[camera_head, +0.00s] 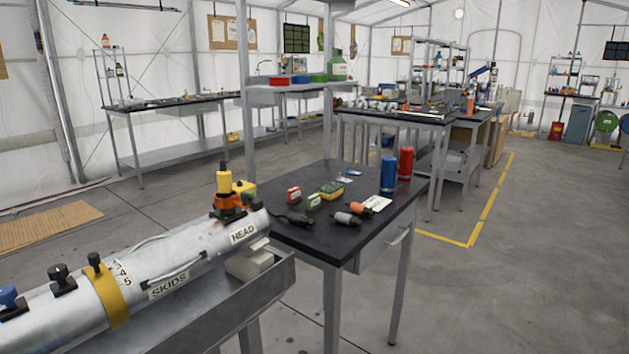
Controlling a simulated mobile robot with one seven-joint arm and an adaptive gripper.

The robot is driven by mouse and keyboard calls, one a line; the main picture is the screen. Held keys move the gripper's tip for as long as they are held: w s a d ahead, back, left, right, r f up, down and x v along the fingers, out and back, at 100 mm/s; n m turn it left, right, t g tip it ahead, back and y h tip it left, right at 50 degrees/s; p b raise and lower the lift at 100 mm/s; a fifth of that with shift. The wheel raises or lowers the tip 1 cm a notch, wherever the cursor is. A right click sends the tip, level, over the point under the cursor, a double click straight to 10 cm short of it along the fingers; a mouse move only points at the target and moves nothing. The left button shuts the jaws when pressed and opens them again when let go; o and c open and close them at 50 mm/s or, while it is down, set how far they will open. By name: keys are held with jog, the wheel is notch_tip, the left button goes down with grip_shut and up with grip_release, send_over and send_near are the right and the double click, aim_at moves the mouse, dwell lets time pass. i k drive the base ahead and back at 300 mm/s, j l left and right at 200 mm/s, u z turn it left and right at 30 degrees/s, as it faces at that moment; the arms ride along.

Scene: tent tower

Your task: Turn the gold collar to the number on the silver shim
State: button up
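The gold collar (106,295) is a band around a long silver cylinder (60,315) at the lower left. A black knob (95,262) stands up from the collar's top. Beside the collar, dark numbers (121,273) are printed on the cylinder; 4 and 5 read clearly, and the one above looks like 3. Labels on the cylinder read SKIDS (169,285) and HEAD (243,233). I cannot make out a silver shim or a number on one. My gripper is not in view.
The cylinder lies on a grey cart (245,305). An orange and yellow fitting (230,203) tops its far end. A black table (300,247) to the right holds blue and red canisters, small boxes and tools. Grey floor (520,270) is clear at the right.

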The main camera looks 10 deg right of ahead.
aim_at(109, 292)
jog(key=i+l+u, duration=0.25)
jog(key=l+u, duration=0.2)
jog(key=l, duration=0.15)
jog(key=i+l+u, duration=0.25)
jog(key=l+u, duration=0.1)
jog(key=l, duration=0.55)
jog(key=i+l+u, duration=0.1)
jog(key=l, duration=0.6)
jog(key=i+l, duration=0.1)
jog(key=l, duration=0.4)
jog(key=i+l, duration=0.1)
jog(key=l, duration=0.45)
jog(key=i+l, duration=0.1)
jog(key=l, duration=0.4)
jog(key=i+l, duration=0.1)
jog(key=l, duration=0.45)
jog(key=u, duration=1.95)
jog(key=i+j+z, duration=0.2)
jog(key=i+j, duration=0.2)
jog(key=j, duration=0.25)
